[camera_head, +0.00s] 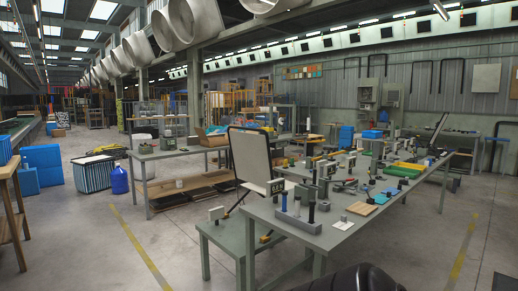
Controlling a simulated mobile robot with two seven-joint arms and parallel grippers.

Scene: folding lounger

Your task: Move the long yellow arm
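A long, flat yellow piece (409,167) lies on the right-hand grey workbench (345,237), beside green and blue pieces; I cannot tell for certain that it is the long yellow arm. A pale panel with a dark frame (250,158) stands tilted upright at the bench's left end, with thin dark rods below it over a lower grey table (222,236). A small yellow-orange part (266,238) sits low near these rods. Neither of my grippers can be made out. A dark rounded shape at the bottom edge is too cropped to identify.
The workbench holds a grey block with upright posts (298,218), a tan board (362,208) and several small tools. Open concrete floor lies at left front and right.

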